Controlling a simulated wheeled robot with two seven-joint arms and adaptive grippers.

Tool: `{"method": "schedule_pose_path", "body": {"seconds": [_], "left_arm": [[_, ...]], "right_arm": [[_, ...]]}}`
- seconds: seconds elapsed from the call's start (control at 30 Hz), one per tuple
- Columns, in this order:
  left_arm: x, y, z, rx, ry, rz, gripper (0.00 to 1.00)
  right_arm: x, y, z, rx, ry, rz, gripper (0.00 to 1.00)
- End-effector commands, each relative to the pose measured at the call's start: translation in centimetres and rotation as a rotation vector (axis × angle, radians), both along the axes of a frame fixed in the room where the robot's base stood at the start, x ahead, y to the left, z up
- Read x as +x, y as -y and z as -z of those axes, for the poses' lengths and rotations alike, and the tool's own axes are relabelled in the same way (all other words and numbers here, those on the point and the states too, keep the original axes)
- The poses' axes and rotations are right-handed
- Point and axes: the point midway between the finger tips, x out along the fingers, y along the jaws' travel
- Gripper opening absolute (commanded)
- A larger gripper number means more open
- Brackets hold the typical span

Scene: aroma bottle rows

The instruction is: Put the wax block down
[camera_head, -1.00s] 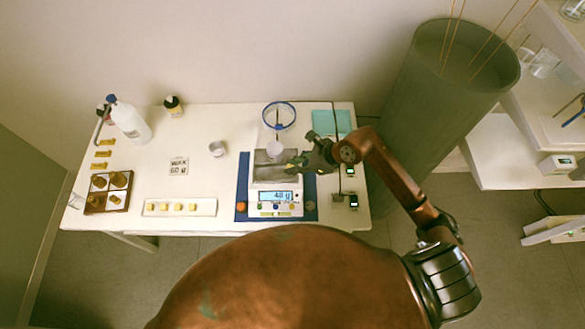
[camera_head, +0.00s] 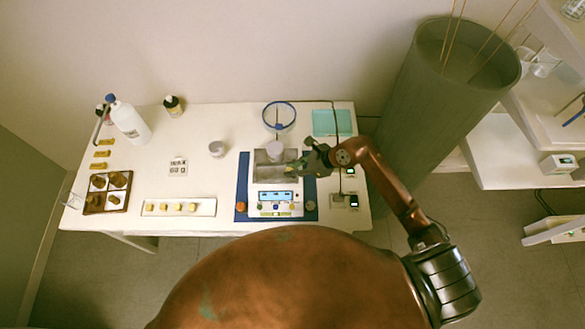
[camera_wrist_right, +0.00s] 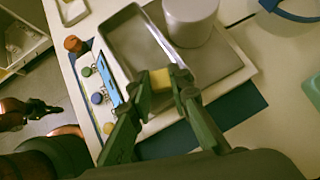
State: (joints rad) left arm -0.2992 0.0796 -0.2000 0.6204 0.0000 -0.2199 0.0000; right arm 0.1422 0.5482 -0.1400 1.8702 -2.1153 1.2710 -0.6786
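My right gripper (camera_head: 298,169) is shut on a small yellow wax block, held between its fingertips. The block (camera_wrist_right: 161,80) shows clearly in the right wrist view, over or at the near edge of a shallow metal tray (camera_wrist_right: 139,45). I cannot tell whether the block touches the tray. The tray sits on the white scale (camera_head: 276,209), which has a lit blue display (camera_head: 275,196).
A pale cup (camera_wrist_right: 190,18) stands close beside the tray, with a blue ring (camera_head: 280,115) behind it. Several wax blocks lie on a white strip (camera_head: 150,209). A brown divided box (camera_head: 108,191) and a white bottle (camera_head: 130,119) are at left.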

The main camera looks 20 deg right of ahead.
Motion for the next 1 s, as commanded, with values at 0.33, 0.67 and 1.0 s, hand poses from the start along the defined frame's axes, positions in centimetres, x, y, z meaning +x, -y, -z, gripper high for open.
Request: {"method": "schedule_pose_path", "body": {"seconds": [0.33, 0.67, 1.0], "left_arm": [[-0.1, 0.0, 0.0, 0.000, -0.002, 0.000, 0.00], [0.0, 0.0, -0.6, 0.001, 0.000, 0.000, 0.00], [0.0, 0.0, -0.6, 0.001, 0.000, 0.000, 0.00]], "right_arm": [[-0.1, 0.2, 0.3, -0.004, -0.006, 0.002, 0.25], [-1.1, 1.9, -2.6, -0.009, -0.002, 0.001, 0.25], [-3.6, 5.6, -7.8, -0.006, -0.003, 0.002, 0.25]]}}
